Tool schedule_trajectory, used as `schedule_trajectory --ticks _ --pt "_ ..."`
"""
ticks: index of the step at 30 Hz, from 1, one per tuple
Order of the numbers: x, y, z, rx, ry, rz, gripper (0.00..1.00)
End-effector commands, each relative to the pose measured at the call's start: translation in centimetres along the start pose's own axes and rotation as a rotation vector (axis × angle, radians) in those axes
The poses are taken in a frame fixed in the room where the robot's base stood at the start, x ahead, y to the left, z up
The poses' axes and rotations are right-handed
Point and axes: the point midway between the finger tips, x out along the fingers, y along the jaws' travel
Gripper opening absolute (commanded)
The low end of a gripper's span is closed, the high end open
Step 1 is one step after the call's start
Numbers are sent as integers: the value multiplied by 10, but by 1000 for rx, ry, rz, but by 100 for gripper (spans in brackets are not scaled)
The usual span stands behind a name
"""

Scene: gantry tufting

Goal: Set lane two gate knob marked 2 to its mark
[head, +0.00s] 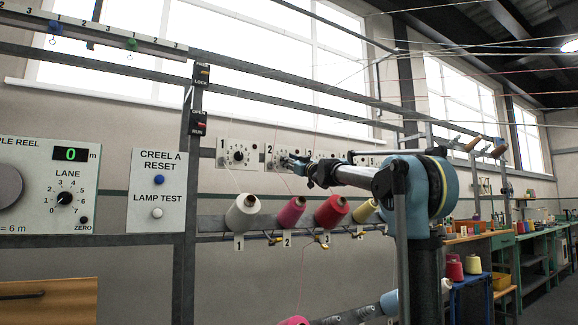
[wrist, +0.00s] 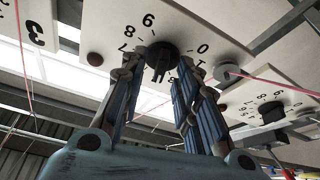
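The lane two gate panel (head: 270,166) is a white plate marked 2 on the wall frame, partly covered by my gripper in the head view. In the wrist view the panel (wrist: 205,30) appears turned over, with a black knob (wrist: 160,55) ringed by black numerals. My gripper (wrist: 162,66) has its two fingers spread on either side of the knob; whether either finger touches it I cannot tell. In the head view my gripper (head: 288,161) is at this panel. The fingers hide some numerals, and the knob's pointer direction is unclear.
The lane 1 panel (head: 224,160) with its knob (head: 239,156) stands left. The lane 3 panel (wrist: 38,25) lies close on the other side. A brown-red dot (wrist: 95,59) and a grey disc (wrist: 228,72) flank the knob.

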Motion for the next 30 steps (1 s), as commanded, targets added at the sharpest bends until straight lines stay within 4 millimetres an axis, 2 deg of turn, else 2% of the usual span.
schedule_trajectory --ticks 11,15,30 --pt "4 0 0 0 0 1 29" --pt "4 0 0 0 0 1 0" --pt "4 2 0 -59 -2 -22 0"
